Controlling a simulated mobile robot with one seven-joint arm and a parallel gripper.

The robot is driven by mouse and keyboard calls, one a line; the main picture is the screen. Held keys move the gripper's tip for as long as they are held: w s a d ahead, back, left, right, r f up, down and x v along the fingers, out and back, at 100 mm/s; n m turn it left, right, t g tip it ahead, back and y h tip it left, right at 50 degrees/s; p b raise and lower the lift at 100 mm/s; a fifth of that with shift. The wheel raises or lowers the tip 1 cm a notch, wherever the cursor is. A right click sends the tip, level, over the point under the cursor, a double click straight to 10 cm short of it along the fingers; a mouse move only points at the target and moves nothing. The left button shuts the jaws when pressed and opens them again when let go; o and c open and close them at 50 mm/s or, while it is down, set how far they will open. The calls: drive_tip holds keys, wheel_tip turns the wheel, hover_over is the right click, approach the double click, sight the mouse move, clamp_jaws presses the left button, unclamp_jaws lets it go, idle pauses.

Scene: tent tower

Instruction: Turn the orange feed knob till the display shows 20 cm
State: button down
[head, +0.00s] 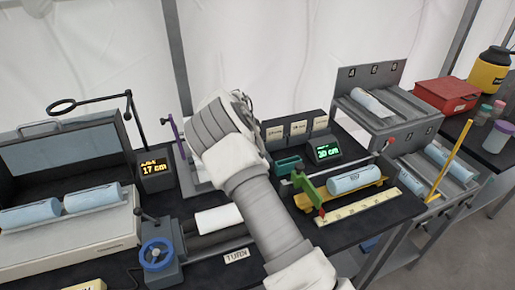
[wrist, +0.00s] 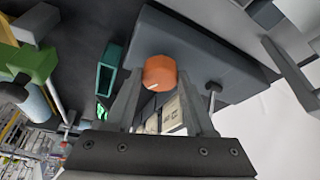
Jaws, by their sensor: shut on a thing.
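The orange feed knob (wrist: 160,71) shows in the wrist view, with a short pale mark on its face near the lower left edge. My gripper (wrist: 160,80) is shut on it, one finger on each side. In the head view my arm hides both the knob and my fingertips. A small display (head: 327,151) to the right of my arm has green digits ending in "0 cm"; the first digit is too small to read surely. Another display (head: 153,169) to the left shows "17 cm" in yellow.
A green clamp (head: 309,190), a pale roll (head: 355,180) on a yellow cradle and a ruler (head: 358,207) lie right of my arm. A blue handwheel (head: 157,254) stands at the left. Shelves with rolls (head: 372,102) stand at the right.

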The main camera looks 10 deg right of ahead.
drive_tip(key=shift+w+m+g, duration=0.1)
drive_tip(key=shift+m+g, duration=0.5)
drive_tip(key=shift+m, duration=1.1)
drive_tip(key=shift+a+b, duration=0.1)
drive_tip(key=shift+b, duration=0.2)
drive_tip(key=shift+c, duration=1.3)
unclamp_jaws()
drive_tip(key=v, duration=1.7)
drive_tip(key=shift+a, duration=0.3)
drive_tip(key=shift+w+r, duration=0.1)
